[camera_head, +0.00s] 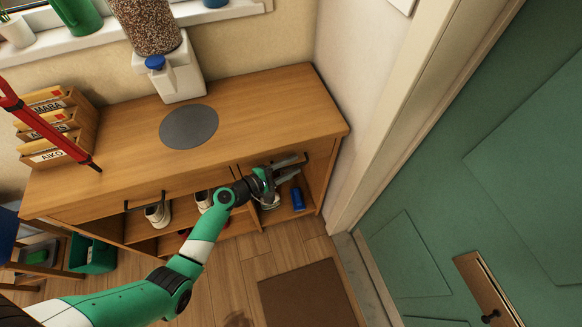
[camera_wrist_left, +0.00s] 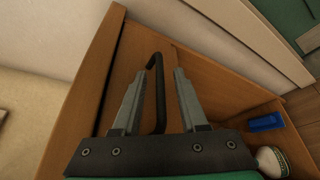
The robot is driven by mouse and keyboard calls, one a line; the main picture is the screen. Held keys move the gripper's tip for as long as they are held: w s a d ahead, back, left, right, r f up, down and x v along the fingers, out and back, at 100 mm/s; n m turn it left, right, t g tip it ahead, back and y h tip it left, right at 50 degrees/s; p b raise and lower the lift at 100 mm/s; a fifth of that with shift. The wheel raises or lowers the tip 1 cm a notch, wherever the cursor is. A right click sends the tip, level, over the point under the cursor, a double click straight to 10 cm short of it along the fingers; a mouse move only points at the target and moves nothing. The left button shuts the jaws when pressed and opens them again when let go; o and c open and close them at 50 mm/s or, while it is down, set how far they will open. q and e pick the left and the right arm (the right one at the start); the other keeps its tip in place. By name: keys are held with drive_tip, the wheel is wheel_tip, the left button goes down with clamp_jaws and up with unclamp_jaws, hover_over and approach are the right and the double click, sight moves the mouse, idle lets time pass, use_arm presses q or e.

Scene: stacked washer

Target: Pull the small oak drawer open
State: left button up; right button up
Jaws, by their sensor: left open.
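The small oak drawer (camera_head: 318,151) is at the right end of the oak sideboard, under its top, and its front looks flush. It has a dark bar handle (camera_head: 301,158), partly hidden by my gripper in the head view. My left gripper (camera_head: 290,168) is open at the drawer front. In the left wrist view, the black handle (camera_wrist_left: 156,85) lies between the two grey fingers of the gripper (camera_wrist_left: 159,73), with gaps on both sides. Whether a finger touches it cannot be told. My right gripper is in neither view.
The sideboard top (camera_head: 260,100) carries a grey round mat (camera_head: 189,127), a white dispenser (camera_head: 178,75) and a wooden file holder (camera_head: 75,120). Shoes (camera_head: 157,215) and a blue item (camera_head: 298,198) sit on the shelves below. A green door (camera_head: 480,140) stands at right.

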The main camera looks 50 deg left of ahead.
use_arm(q)
drive_tip(key=shift+c, duration=0.3)
clamp_jaws()
drive_tip(key=shift+r, duration=0.1)
idle(1.0)
